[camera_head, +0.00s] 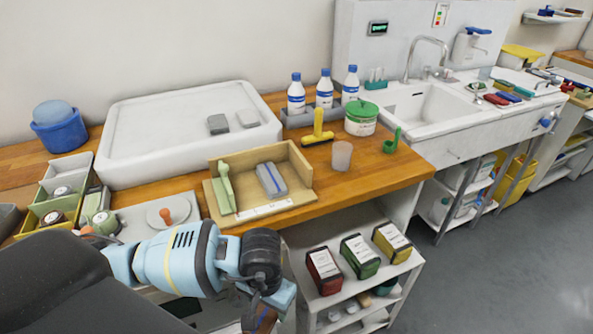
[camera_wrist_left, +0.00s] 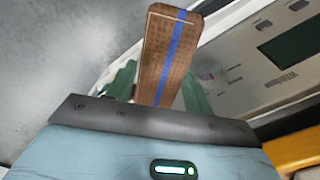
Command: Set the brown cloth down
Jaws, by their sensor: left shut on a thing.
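The brown cloth is a folded strip with a blue stripe, seen in the left wrist view (camera_wrist_left: 172,52). It stands up between the green fingers of my left gripper (camera_wrist_left: 157,88), which is shut on it. In the head view, my left gripper (camera_head: 268,306) is at the bottom edge, in front of the wooden counter and below its top. Only a small part of the cloth (camera_head: 266,319) shows there, and the gripper hides the rest. My right gripper is in neither view.
A wooden tray (camera_head: 296,158) on the counter holds a grey-blue block and a green tool. A shelf unit (camera_head: 398,296) with red, green and yellow boxes stands below. In the wrist view, a white panel with a dark display (camera_wrist_left: 292,44) is behind the cloth. Open floor lies right.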

